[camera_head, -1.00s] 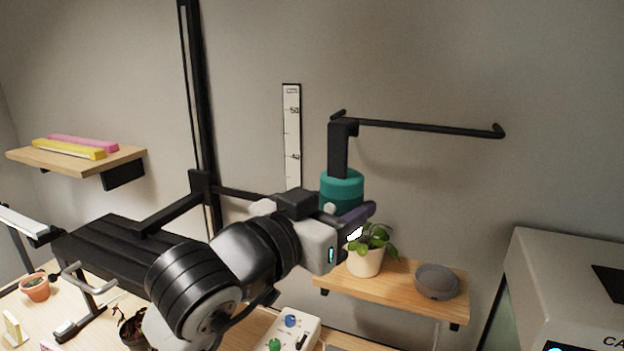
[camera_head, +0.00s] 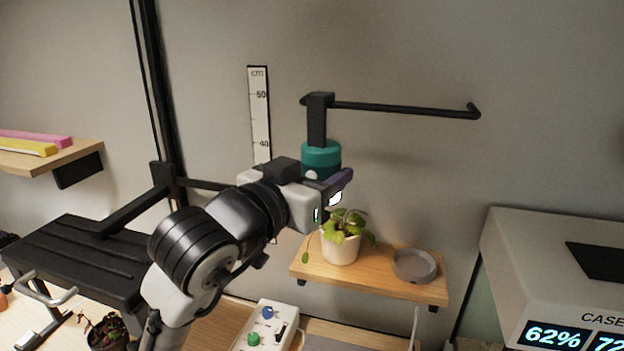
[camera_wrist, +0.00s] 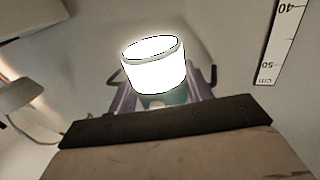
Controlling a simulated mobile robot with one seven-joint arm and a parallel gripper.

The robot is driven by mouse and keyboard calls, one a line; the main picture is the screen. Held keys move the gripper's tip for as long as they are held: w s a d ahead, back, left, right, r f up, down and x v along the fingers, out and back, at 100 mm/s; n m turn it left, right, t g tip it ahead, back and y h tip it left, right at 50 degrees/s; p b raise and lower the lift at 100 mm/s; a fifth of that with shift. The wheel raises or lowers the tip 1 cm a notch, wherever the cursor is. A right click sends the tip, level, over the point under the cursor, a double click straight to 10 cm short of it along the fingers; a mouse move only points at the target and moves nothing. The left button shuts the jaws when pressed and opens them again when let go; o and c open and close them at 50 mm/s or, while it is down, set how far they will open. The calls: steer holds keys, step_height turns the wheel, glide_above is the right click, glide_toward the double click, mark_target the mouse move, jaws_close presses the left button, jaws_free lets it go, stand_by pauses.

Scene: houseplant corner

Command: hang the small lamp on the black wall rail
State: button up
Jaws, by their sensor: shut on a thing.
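The small lamp (camera_head: 321,157) has a teal body, a tall black hook on top and a glowing white face. My gripper (camera_head: 333,186) is shut on the lamp's body and holds it upright below the left end of the black wall rail (camera_head: 410,108). The hook's top overlaps the rail near its left end and stands slightly above it. I cannot tell whether the hook is over the rail, touching it or in front of it. In the wrist view the lamp's bright face (camera_wrist: 153,68) sits between my purple fingers and hides the hook.
A wooden shelf (camera_head: 380,279) below holds a potted plant (camera_head: 341,245), close under my gripper, and a grey round dish (camera_head: 414,265). A measuring strip (camera_head: 260,115) is on the wall to the left. A grey case (camera_head: 550,270) stands at right. The rail's right part is clear.

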steer(key=a+f+x, duration=0.1)
steer(key=x, duration=0.8)
steer(key=shift+w+f, duration=0.25)
steer(key=shift+w, duration=0.35)
steer(key=shift+f+b, duration=0.3)
steer(key=shift+b, duration=0.2)
stand_by(1.3)
steer(key=o, duration=1.2)
steer(key=shift+c, duration=0.2)
steer(key=shift+s, duration=0.1)
